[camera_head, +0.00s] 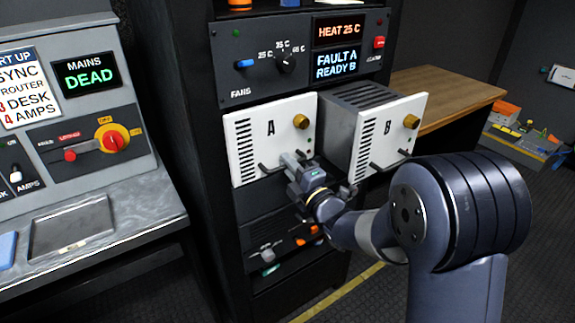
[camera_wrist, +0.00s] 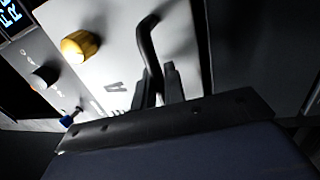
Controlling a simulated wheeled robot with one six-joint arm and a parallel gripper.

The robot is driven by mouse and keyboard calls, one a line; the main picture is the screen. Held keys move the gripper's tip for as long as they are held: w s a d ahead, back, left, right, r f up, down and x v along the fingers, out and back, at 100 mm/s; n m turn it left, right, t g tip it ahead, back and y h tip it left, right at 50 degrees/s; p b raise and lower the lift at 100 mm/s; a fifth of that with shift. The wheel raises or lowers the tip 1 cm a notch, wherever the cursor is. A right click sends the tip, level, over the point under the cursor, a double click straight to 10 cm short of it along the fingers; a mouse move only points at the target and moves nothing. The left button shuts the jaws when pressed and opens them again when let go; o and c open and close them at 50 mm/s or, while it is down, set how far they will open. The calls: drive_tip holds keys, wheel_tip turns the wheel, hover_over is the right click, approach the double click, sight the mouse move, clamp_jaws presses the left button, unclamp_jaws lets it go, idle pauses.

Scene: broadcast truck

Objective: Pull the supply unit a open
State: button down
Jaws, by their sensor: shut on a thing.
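Supply unit A (camera_head: 262,148) is a white front panel with a letter A, dark vent slots, a brass knob (camera_head: 301,121) and a dark handle along its lower edge (camera_head: 268,168). It sits on the left of the rack, and no side or top of its body shows. My gripper (camera_head: 291,162) is at the lower right of this panel, shut on the handle. In the wrist view the bent black handle (camera_wrist: 148,45) runs down between my fingers (camera_wrist: 161,84), in front of the white panel (camera_wrist: 115,38) with its brass knob (camera_wrist: 81,46).
Supply unit B (camera_head: 391,140) stands well out of the rack to the right, its slotted top showing, close beside my arm. A control panel (camera_head: 300,60) reads "FAULT A READY B". A grey desk console (camera_head: 90,215) is at left, a wooden bench (camera_head: 440,90) at right.

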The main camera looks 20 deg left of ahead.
drive_tip(key=r+b+v, duration=0.2)
drive_tip(key=b+v, duration=0.4)
drive_tip(key=v, duration=0.7)
drive_tip(key=shift+s+d+r, duration=0.2)
drive_tip(key=shift+s+d, duration=0.15)
drive_tip(key=c, duration=1.6)
unclamp_jaws()
drive_tip(key=b+v, duration=0.1)
drive_tip(key=v, duration=0.9)
drive_tip(key=shift+s+d+f, duration=0.2)
drive_tip(key=shift+s, duration=0.1)
drive_tip(key=shift+a, duration=0.1)
drive_tip(key=x, duration=1.1)
drive_tip(key=shift+p, duration=0.3)
drive_tip(key=shift+w, duration=0.15)
